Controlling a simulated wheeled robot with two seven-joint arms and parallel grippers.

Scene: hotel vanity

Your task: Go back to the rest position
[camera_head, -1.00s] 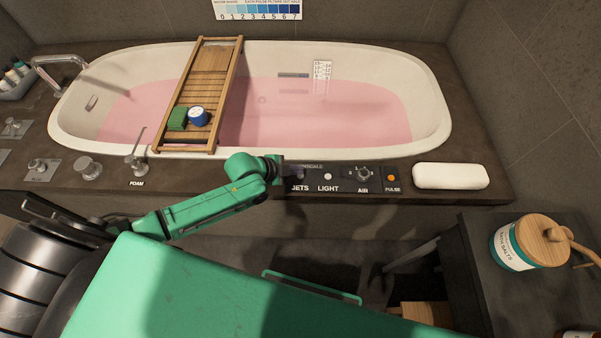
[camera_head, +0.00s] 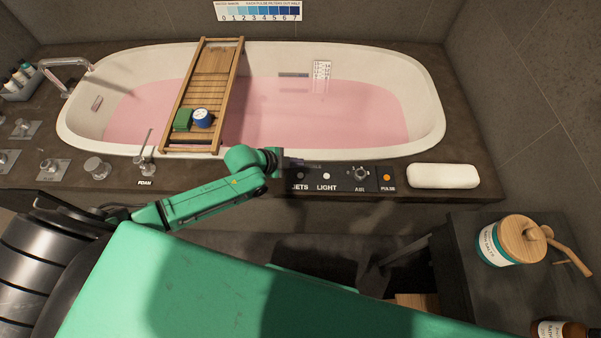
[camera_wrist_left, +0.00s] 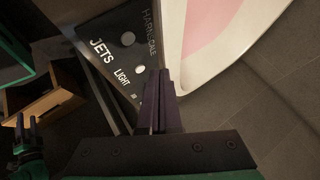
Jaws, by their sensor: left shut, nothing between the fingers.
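My left gripper (camera_head: 303,163) reaches out from the green left arm and hangs over the front ledge of the bathtub, at the control panel (camera_head: 340,178) with the JETS, LIGHT, AIR and PULSE labels. In the left wrist view its two dark fingers (camera_wrist_left: 160,100) are together with nothing between them, and the panel (camera_wrist_left: 122,45) lies beyond them. I cannot tell whether the fingertips touch the panel. My right gripper is not seen in the head view. A small green and dark shape with prongs at the left edge of the wrist view may be it, too dark to judge.
The white bathtub (camera_head: 432,112) holds pink water, with a wooden tray (camera_head: 212,68) across it carrying a green block (camera_head: 183,119) and a blue-white tin (camera_head: 203,118). A white pillow (camera_head: 443,176) lies on the ledge. A bath salts jar (camera_head: 513,240) and brown bottle (camera_head: 556,330) stand on the right-hand table.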

